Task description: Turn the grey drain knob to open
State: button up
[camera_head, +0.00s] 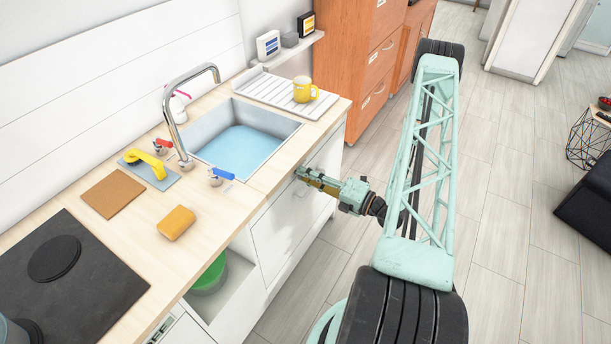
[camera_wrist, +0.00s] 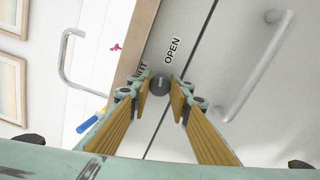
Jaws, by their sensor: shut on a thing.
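The grey drain knob (camera_wrist: 160,86) is a small round dark-grey disc on the cabinet front, just under the wooden counter edge. The label OPEN (camera_wrist: 172,50) is printed above it to the right. Another label (camera_wrist: 140,69), ending in "UT", is partly hidden by a finger. My gripper (camera_wrist: 160,97) has its yellow-padded fingers on either side of the knob, shut on it. In the head view, my gripper (camera_head: 303,176) reaches the cabinet front below the sink (camera_head: 292,127), and the knob is hidden there. Blue water (camera_head: 238,146) stands in the sink.
A bar handle (camera_wrist: 258,66) sits right of the knob in the wrist view. An open compartment holds a green bin (camera_head: 210,276).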

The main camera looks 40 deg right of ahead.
jog(key=shift+m, duration=1.3)
jog(key=o, duration=0.8)
jog(key=shift+s, duration=0.15)
jog(key=shift+v, duration=5.85)
